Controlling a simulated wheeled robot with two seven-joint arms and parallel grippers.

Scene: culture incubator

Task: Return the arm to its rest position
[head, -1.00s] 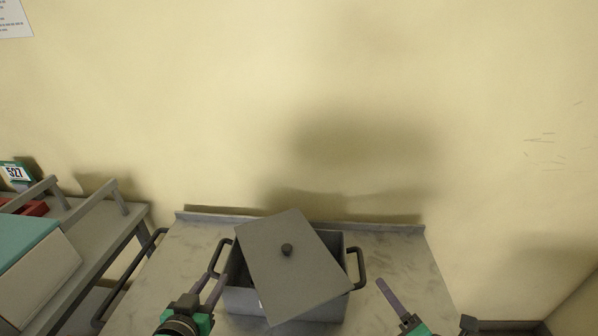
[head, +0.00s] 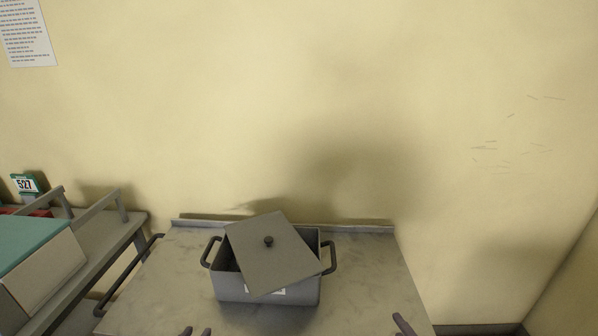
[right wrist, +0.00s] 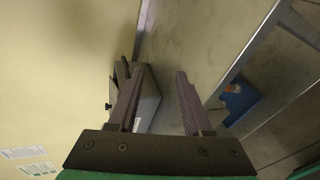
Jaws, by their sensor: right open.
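A grey metal box with two dark side handles (head: 265,291) stands on the grey table. Its flat lid (head: 275,256) with a dark knob lies skewed across the top, leaving the back right and left parts of the opening uncovered. One fingertip of my right gripper shows at the bottom right of the head view. In the right wrist view, my right gripper (right wrist: 160,85) is open and empty, with the box (right wrist: 148,102) partly hidden behind a finger.
The table top (head: 365,265) is clear right of the box. A blue object (right wrist: 240,100) lies at the right of the wrist view.

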